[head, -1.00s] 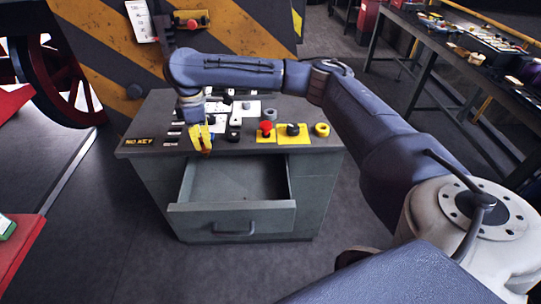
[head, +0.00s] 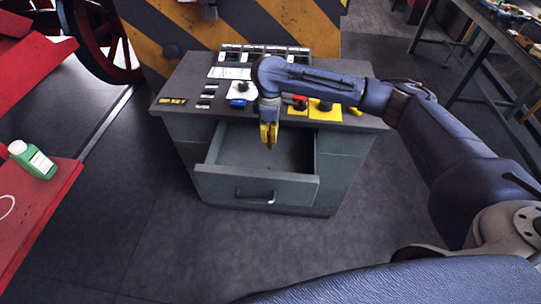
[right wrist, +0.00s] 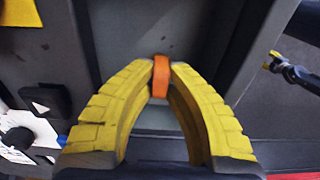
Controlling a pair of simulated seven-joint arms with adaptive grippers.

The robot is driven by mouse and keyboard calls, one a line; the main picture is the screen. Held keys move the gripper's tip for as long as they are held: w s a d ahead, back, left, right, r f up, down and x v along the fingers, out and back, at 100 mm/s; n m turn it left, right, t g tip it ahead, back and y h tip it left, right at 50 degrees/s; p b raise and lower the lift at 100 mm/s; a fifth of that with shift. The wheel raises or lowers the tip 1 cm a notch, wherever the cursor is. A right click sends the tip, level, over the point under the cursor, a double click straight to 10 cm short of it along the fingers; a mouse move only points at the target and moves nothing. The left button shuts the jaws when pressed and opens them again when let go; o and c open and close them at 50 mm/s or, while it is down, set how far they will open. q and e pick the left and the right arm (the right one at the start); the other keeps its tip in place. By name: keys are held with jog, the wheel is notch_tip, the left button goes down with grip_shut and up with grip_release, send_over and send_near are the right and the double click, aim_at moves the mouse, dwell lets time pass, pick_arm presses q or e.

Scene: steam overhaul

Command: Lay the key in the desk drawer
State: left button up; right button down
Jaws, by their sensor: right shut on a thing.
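The desk drawer (head: 222,180) is pulled open at the front of the grey control desk, and its visible inside looks empty. My right gripper (head: 268,143) is over the drawer opening, with its yellow fingers pointing down. In the right wrist view its fingertips (right wrist: 161,72) are shut on a narrow orange piece, which I take to be the key (right wrist: 161,82). The rest of the key is hidden, and the head view does not show it clearly. The grey drawer floor (right wrist: 140,35) lies behind the fingertips. My left gripper is out of view.
The desk top (head: 185,75) carries switches, a red button (head: 299,100) and labels, close behind my right gripper. A workbench (head: 500,45) is at the back right.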

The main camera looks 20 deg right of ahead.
jog(key=shift+f, duration=5.6)
jog(key=shift+f, duration=0.2)
jog(key=c, duration=1.5)
grip_release()
jog(key=shift+o, duration=0.2)
notch_tip(320, 180, up, 12)
jog(key=shift+r, duration=0.2)
